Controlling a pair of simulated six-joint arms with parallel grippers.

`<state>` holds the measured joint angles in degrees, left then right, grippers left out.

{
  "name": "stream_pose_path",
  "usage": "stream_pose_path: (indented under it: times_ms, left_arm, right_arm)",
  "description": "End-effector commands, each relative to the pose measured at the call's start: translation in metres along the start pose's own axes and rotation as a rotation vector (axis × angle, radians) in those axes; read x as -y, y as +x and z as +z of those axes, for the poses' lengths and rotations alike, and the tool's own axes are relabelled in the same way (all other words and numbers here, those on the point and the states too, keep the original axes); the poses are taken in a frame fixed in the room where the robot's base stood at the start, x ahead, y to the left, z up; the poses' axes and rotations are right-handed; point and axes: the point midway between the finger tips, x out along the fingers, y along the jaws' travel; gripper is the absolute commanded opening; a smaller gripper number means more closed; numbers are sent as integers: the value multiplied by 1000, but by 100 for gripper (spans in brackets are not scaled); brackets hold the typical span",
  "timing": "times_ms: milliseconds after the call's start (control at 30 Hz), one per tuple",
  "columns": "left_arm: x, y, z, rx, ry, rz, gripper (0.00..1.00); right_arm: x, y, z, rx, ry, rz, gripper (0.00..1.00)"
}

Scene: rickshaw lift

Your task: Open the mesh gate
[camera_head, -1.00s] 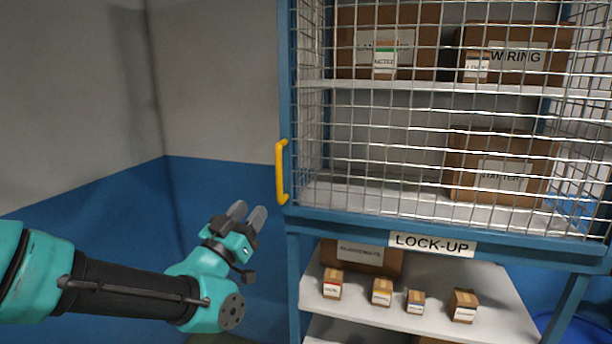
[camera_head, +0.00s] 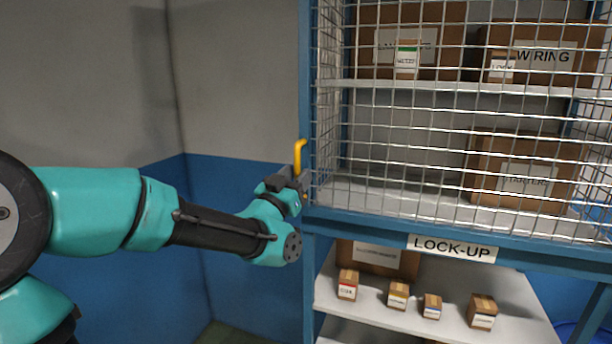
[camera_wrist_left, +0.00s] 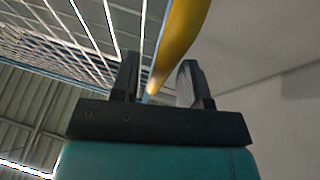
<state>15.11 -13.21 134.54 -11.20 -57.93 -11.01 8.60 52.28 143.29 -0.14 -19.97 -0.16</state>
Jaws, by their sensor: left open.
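The mesh gate (camera_head: 400,150) is a wire grid in a blue frame and stands shut across the front of the lock-up cabinet. Its yellow handle (camera_head: 300,153) is upright on the gate's left edge. My left gripper (camera_head: 299,176) is at the handle's lower part, which it hides in the head view. In the left wrist view the gripper (camera_wrist_left: 158,82) is open, with the yellow handle (camera_wrist_left: 180,40) running between its two fingers. I cannot tell whether a finger touches the handle. My right gripper is not in view.
Behind the mesh, brown boxes (camera_head: 525,180) sit on white shelves. Below the "LOCK-UP" sign (camera_head: 452,248), several small boxes (camera_head: 398,294) stand on an open lower shelf (camera_head: 445,330). A grey and blue wall (camera_head: 235,80) is to the left, with free room before the gate's left side.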

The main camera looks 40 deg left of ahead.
Motion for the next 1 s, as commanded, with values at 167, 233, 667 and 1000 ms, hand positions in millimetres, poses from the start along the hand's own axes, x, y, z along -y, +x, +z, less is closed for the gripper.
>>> stream_pose_path:
  times_ms: [167,233,667,1000]
  left_arm:
    - [3,6,-1,0,2,-4,42]
    - [3,6,-1,0,2,-5,42]
    - [2,6,-1,0,2,-4,15]
    - [2,6,-1,0,1,-4,0]
  right_arm:
    - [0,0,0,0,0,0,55]
    - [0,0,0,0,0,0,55]
    - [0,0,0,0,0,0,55]
    - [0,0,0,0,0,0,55]
